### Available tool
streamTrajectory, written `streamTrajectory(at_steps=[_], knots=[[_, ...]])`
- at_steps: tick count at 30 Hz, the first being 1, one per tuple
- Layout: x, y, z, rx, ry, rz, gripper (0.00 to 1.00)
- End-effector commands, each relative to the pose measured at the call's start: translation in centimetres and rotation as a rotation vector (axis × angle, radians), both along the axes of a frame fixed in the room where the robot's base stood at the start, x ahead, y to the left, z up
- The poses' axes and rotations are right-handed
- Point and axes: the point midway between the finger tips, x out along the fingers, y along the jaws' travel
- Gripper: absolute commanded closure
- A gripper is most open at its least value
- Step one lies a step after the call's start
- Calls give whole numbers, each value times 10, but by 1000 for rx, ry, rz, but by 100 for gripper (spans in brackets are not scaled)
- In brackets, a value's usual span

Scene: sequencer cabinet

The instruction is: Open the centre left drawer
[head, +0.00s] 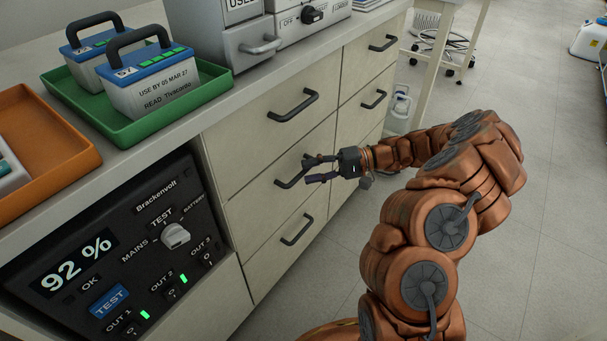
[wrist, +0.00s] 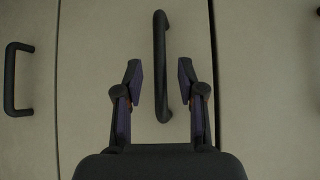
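The centre left drawer (head: 250,206) is the middle one of the left column and is shut, its beige front flush with its neighbours. Its dark bar handle (head: 284,183) is partly hidden by my gripper (head: 314,169) in the head view. My gripper is open and empty, its fingertips at the right part of this handle. In the wrist view the handle (wrist: 161,55) runs between the two spread fingers of my gripper (wrist: 160,74). Neither finger visibly presses on it. I cannot tell how deep the bar sits between them.
The upper left drawer handle (head: 293,105) and lower left drawer handle (head: 297,230) are close by. A right column of drawers (head: 374,99) adjoins. A power panel (head: 120,250) is at the left. A green tray (head: 150,130) stands on the counter.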

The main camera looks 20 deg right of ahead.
Motion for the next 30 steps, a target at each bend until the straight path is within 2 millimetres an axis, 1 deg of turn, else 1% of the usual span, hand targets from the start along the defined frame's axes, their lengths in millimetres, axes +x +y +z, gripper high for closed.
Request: streamTrajectory(at_steps=[1,3,6,14,25,26,30], knots=[[1,8,-2,1,-1,3,61],[2,16,-3,1,-1,3,61],[3,23,-3,1,-2,3,61],[4,25,-3,0,-1,0,61],[4,24,-3,0,0,0,98],[4,24,-3,0,0,0,100],[4,24,-3,0,0,0,100]])
